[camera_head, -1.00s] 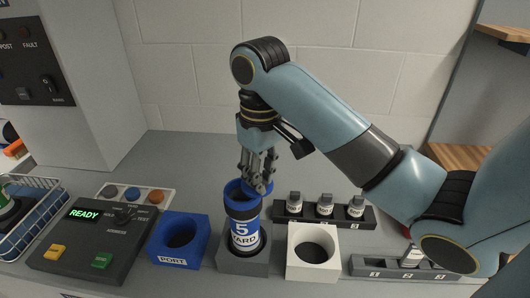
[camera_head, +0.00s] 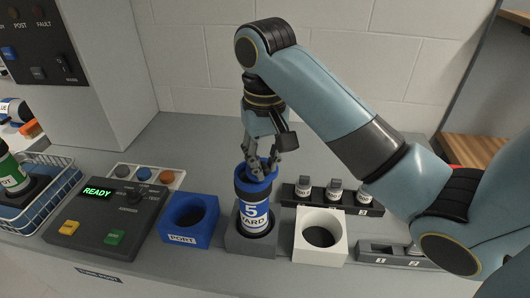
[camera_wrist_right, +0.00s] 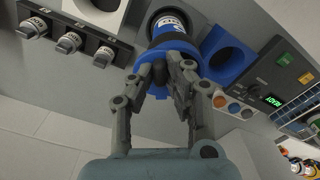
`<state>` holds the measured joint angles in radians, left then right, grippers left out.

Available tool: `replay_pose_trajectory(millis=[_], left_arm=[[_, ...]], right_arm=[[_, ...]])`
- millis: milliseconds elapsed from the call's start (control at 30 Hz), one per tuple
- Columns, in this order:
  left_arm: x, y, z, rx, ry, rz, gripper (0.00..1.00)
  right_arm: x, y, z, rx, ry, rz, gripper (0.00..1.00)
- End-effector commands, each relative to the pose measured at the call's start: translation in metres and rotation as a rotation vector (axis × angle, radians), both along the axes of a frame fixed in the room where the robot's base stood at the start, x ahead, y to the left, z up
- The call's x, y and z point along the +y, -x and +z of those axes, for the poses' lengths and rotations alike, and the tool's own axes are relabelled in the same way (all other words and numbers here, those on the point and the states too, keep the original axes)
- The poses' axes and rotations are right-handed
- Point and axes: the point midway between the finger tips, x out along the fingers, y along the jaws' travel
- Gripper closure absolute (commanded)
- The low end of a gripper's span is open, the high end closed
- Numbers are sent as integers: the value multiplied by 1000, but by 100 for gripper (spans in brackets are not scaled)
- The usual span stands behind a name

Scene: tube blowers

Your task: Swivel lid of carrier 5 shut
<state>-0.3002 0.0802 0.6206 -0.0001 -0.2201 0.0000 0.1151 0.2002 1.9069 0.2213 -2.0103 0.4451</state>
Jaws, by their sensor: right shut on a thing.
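Carrier 5 (camera_head: 253,214) is a blue and black tube with a white label reading "5" and "WARD". It stands upright in a grey square holder (camera_head: 249,243). Its blue lid (camera_head: 244,174) is at the top, largely over the mouth; whether it is fully shut is hidden by the fingers. My right gripper (camera_head: 264,172) reaches down from above and is shut on the lid. In the right wrist view, the fingers (camera_wrist_right: 160,76) close around a dark part at the edge of the blue top. My left gripper is not in view.
Left of the carrier are a blue PORT block (camera_head: 189,221) and a control panel (camera_head: 105,219) showing READY. A white block (camera_head: 321,236) with a round hole is close on the right. A dark rack (camera_head: 331,199) with several small vials stands behind it.

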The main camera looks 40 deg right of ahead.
Motion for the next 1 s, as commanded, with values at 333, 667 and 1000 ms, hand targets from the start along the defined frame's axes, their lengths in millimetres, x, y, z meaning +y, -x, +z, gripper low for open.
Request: replay_pose_trajectory(millis=[333,667,1000], left_arm=[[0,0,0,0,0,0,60],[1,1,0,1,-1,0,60],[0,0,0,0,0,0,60]], right_arm=[[0,1,-1,2,-1,1,63],[0,0,-1,1,0,2,63],[-15,4,1,6,5,286,63]])
